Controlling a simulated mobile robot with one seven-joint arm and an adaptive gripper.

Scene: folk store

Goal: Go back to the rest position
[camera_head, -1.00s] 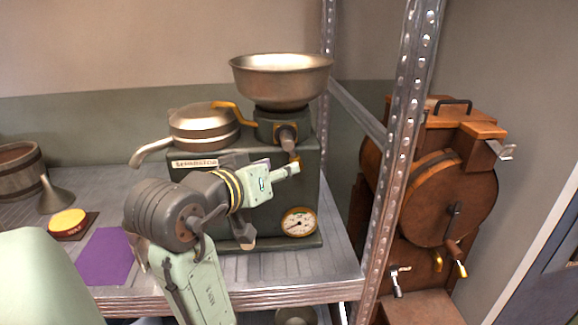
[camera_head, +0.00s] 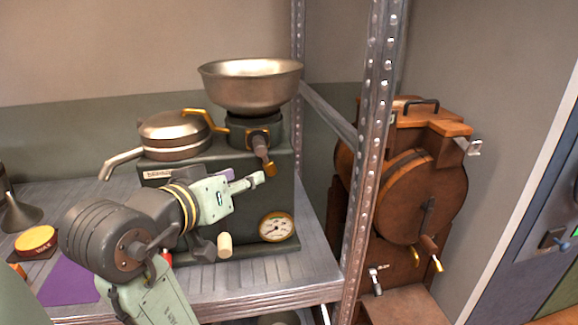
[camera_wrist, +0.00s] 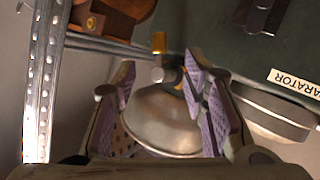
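My gripper (camera_head: 250,182) is in front of the dark green separator (camera_head: 190,232), below its metal bowl (camera_head: 250,85). In the wrist view my gripper (camera_wrist: 160,80) has its two purple-padded fingers apart, with nothing held between them. The bowl (camera_wrist: 165,118) shows beyond the fingers, upside down in that view. A dark handle (camera_head: 262,150) with an orange end hangs just above the fingertips in the head view; I cannot tell whether they touch. My arm bends up from the bottom left of the head view and hides part of the separator's front.
The separator stands on a metal shelf (camera_head: 318,268) with a perforated upright (camera_head: 378,130) at its right. Right of that is a wooden drum machine (camera_head: 415,195) with cranks. A purple sheet (camera_head: 68,283) and a round yellow-orange tin (camera_head: 36,240) lie at left.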

